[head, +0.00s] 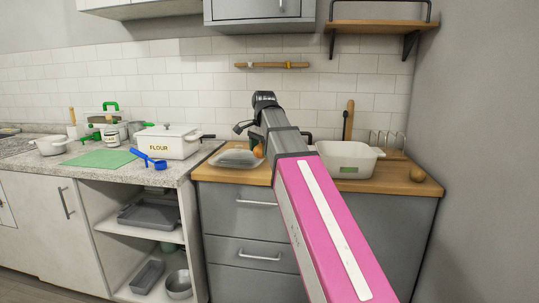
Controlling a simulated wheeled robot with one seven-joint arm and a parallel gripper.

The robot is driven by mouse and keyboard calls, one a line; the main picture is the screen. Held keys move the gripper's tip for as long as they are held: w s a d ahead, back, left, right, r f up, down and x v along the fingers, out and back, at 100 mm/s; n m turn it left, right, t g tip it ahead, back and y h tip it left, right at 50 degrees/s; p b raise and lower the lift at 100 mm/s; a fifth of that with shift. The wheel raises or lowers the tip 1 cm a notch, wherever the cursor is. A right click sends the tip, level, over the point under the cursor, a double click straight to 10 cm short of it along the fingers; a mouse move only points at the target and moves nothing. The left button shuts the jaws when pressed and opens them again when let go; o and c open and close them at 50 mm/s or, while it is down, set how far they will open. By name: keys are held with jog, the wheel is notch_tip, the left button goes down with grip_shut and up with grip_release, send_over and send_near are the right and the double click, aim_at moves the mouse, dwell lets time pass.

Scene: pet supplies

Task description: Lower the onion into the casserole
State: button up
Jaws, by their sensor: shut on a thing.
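My arm (318,220) reaches up from the lower right, its dark wrist links (264,105) over the wooden counter. A small orange-brown round thing (258,151), perhaps the onion, shows at the arm's left edge, partly hidden. I cannot tell whether it is held or resting. A small white two-handled pot (51,147), perhaps the casserole, stands on the far left counter. A shallow grey dish (236,159) sits just left of the orange-brown thing.
A white tub (361,161) with a green label stands right of my arm. A brown round item (417,176) lies at the right end. On the left counter are a flour box (171,142), a blue measuring scoop (150,160) and a green mat (100,158). A shelf (383,27) hangs upper right.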

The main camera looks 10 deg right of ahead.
jog(key=shift+s+a+r, duration=0.35)
jog(key=shift+r, duration=0.1)
jog(key=shift+d+r, duration=0.2)
jog(key=w+d, duration=0.3)
jog(key=d, duration=0.7)
jog(key=w+d+r, duration=0.1)
jog(key=w+d, duration=0.1)
jog(key=d, duration=0.9)
jog(key=w+d+r, duration=0.1)
jog(key=w+d, duration=0.2)
jog(key=d, duration=0.7)
jog(key=shift+w+d, duration=0.15)
jog(key=shift+w, duration=0.15)
jog(key=shift+f, duration=3.85)
jog(key=shift+f, duration=1.4)
